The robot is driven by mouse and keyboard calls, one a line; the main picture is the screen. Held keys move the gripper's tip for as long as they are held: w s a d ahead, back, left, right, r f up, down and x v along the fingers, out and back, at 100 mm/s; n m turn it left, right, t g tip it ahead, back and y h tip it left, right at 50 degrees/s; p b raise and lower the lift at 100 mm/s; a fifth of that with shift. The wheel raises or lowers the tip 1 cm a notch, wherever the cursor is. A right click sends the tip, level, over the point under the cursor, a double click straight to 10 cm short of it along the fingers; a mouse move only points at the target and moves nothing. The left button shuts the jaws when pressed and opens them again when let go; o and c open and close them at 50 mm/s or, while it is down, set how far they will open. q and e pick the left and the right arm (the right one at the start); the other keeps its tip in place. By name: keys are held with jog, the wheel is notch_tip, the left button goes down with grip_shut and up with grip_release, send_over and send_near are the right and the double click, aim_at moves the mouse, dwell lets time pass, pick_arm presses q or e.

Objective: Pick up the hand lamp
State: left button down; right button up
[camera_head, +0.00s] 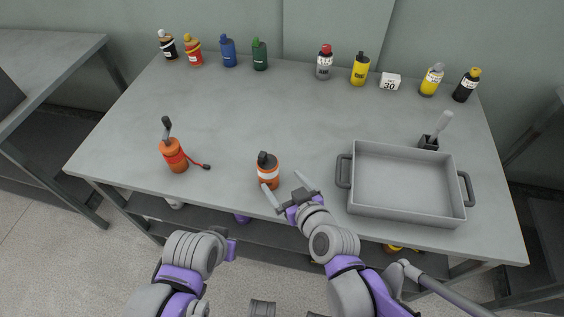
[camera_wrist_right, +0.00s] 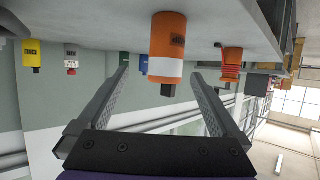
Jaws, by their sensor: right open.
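An orange cylinder with a white band and a dark top (camera_head: 268,172), likely the hand lamp, stands upright near the table's front edge. It also shows in the right wrist view (camera_wrist_right: 167,52). Another orange item with a red band, dark handle and red cord (camera_head: 174,156) stands farther left; the pictures do not settle which is the lamp. My right gripper (camera_head: 282,181) is open and empty, its fingers pointing at the banded cylinder from the front right. In the right wrist view the cylinder is between and beyond the fingertips (camera_wrist_right: 162,82). My left gripper (camera_head: 231,249) is low before the table; its fingers are not discernible.
A grey two-handled tray (camera_head: 352,202) lies right of my right gripper. A dark holder with a brush-like tool (camera_head: 430,141) stands behind it. Several bottles and a white "30" card (camera_head: 390,82) line the back edge. The table's middle is clear.

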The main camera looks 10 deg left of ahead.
aim_at(274, 174)
jog(key=shift+w+a+f, duration=0.2)
jog(key=shift+w+a, duration=0.3)
jog(key=shift+a, duration=0.05)
jog(key=x, duration=0.4)
jog(key=shift+a+b, duration=0.2)
jog(key=shift+b, duration=0.2)
jog(key=x, duration=0.5)
jog(key=shift+w+a+r, duration=0.2)
jog(key=shift+a+r, duration=0.1)
jog(key=shift+a, duration=0.1)
jog(key=c, duration=1.5)
jog(key=shift+r, duration=0.1)
